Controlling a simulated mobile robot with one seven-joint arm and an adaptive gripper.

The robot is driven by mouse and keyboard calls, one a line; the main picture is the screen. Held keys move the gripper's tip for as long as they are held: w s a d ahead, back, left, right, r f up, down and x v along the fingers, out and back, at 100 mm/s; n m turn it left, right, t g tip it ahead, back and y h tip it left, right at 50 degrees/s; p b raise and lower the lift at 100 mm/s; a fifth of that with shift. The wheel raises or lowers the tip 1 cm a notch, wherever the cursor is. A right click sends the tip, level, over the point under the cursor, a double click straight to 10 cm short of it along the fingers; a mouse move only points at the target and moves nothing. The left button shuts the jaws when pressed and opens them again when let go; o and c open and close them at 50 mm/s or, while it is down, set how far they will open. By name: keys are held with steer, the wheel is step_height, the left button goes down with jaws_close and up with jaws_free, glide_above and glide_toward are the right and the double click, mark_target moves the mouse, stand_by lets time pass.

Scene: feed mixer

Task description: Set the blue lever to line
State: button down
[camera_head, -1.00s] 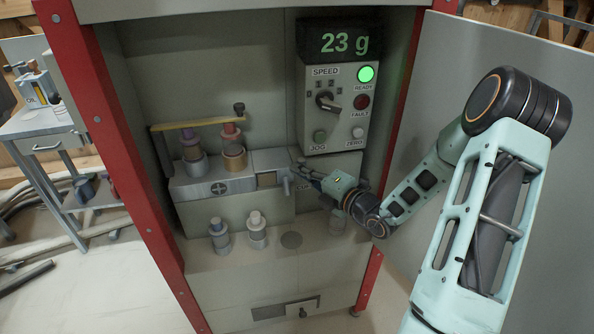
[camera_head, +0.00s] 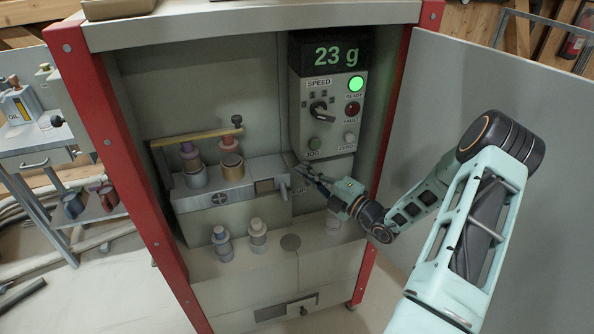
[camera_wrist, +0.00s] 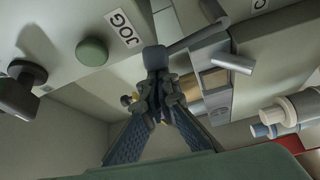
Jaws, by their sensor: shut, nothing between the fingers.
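A grey-blue handle (camera_head: 283,187) sticks out at the right end of the metal block (camera_head: 215,194) in the cabinet. It also shows as a short grey cylinder in the wrist view (camera_wrist: 232,63). It may be the blue lever, but its colour is washed out, and I cannot read a line mark beside it. My gripper (camera_head: 302,170) is just right of and above this handle in the head view. In the wrist view my gripper (camera_wrist: 155,58) has its fingertips together and empty, apart from the handle.
The control panel (camera_head: 332,134) hangs above my gripper, with a speed knob (camera_head: 320,112) and green JOG button (camera_head: 315,143). A yellow bar (camera_head: 196,132) crosses above the capped cylinders on the block. Small bottles (camera_head: 257,238) stand below. The open door (camera_head: 455,90) is at right.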

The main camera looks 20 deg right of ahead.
steer(key=d+m+t, duration=0.1)
steer(key=d+m, duration=0.1)
steer(key=m, duration=0.1)
steer(key=d+m+t+p, duration=0.1)
steer(key=d+m+t, duration=0.1)
steer(key=d+m, duration=0.1)
steer(key=shift+d+m, duration=0.1)
steer(key=shift+m, duration=0.2)
steer(key=shift+d+f+t+h, duration=0.1)
steer(key=shift+t+h, duration=0.2)
stand_by(0.3)
step_height(320, 180, up, 3)
steer(key=s+a+p, duration=0.1)
steer(key=a+p, duration=0.2)
steer(key=p, duration=0.1)
steer(key=b+v, duration=0.1)
steer(key=v, duration=0.9)
steer(key=shift+f, duration=0.25)
steer(key=shift+w+a, duration=0.15)
